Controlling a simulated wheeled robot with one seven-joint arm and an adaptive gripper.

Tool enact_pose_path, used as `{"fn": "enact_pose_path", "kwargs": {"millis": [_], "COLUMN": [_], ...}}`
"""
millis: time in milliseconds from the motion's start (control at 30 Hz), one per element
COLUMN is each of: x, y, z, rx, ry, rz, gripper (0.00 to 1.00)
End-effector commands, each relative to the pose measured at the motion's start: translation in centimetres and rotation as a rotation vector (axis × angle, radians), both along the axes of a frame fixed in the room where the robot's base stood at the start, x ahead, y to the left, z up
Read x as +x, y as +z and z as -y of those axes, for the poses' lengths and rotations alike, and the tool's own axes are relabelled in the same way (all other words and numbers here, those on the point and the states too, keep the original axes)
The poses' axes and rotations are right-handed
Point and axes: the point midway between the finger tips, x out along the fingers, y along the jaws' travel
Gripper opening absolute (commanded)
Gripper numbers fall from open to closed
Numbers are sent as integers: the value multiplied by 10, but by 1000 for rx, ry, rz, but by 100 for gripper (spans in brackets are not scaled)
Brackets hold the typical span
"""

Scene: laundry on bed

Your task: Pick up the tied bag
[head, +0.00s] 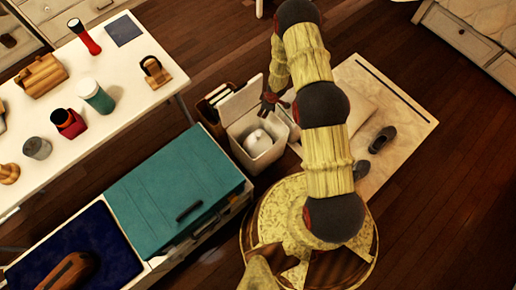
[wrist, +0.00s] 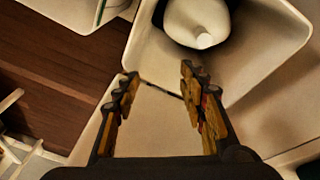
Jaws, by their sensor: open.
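The tied bag (head: 257,143) is white and rounded and sits inside a white open bin (head: 243,103). In the wrist view the bag (wrist: 190,18) shows at the top, with a pale knot or tip pointing down the picture, and the bin's walls (wrist: 270,50) are around it. My gripper (head: 270,101) is at the bin's far edge in the head view. In the wrist view my gripper (wrist: 159,76) is open, with its two fingers apart and nothing between them. The fingertips are apart from the bag. The bag's lower part is hidden in the bin.
A box with upright dark items (head: 213,100) stands left of the bin. A teal-topped cabinet (head: 165,190) is close to the bin's lower left. A white table (head: 120,65) holds several objects. A pale mat (head: 400,115) with dark shoes (head: 381,139) lies on the right.

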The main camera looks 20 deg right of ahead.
Motion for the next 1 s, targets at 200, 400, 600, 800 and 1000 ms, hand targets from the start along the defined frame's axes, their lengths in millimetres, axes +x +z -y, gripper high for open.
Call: {"fn": "enact_pose_path", "kwargs": {"millis": [200, 400, 600, 800, 1000], "x": [-47, -64, -64, -60, -56], "y": [-87, -115, -137, -150, -179], "z": [-22, -32, -38, -41, -48], "rx": [79, 110, 112, 110, 110], "ry": [79, 107, 110, 109, 109], "rz": [-53, -67, -70, -68, -70], "gripper": [42, 42, 42, 42, 42]}}
